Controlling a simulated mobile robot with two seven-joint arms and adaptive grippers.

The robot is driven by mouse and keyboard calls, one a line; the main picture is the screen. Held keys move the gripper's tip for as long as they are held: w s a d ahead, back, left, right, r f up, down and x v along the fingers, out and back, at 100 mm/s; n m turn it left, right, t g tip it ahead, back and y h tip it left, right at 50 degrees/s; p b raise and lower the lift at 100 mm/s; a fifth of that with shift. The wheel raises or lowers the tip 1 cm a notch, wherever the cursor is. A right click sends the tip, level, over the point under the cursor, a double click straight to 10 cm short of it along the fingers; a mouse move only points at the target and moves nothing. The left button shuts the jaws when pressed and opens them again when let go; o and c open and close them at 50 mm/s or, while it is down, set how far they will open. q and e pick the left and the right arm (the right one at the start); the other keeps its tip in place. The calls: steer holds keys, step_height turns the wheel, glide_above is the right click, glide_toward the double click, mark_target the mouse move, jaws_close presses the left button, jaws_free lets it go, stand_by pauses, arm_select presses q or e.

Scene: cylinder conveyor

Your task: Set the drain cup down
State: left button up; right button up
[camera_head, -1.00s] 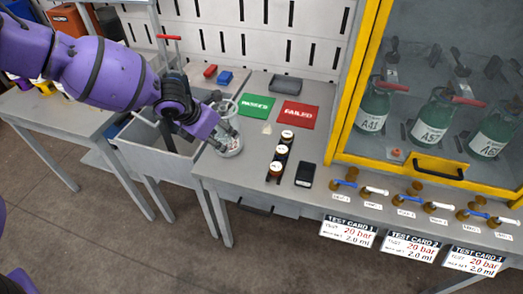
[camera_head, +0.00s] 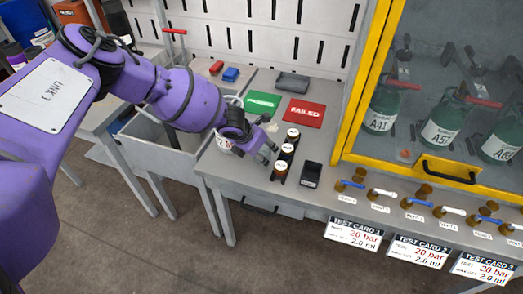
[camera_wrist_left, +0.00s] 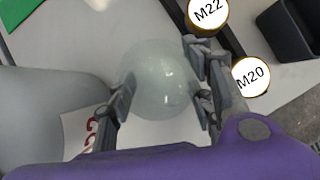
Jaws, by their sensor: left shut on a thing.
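The left wrist view shows a pale, translucent round cup (camera_wrist_left: 160,82), which I take to be the drain cup, between the two fingers of my left gripper (camera_wrist_left: 163,92). The fingers are shut on its sides. My right gripper is not in view.
Jars with white lids (camera_head: 286,151) and a black box (camera_head: 311,174) stand close to the right. Green (camera_head: 262,102) and red (camera_head: 304,112) cards lie behind. A sink (camera_head: 160,143) is at the left, and a yellow-framed cabinet (camera_head: 352,80) at the right.

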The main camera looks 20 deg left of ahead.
arm_select(q)
steer(key=shift+f, duration=0.15)
steer(key=shift+f, duration=0.1)
steer(key=shift+f, duration=0.15)
steer(key=o, duration=0.8)
steer(key=shift+o, duration=0.4)
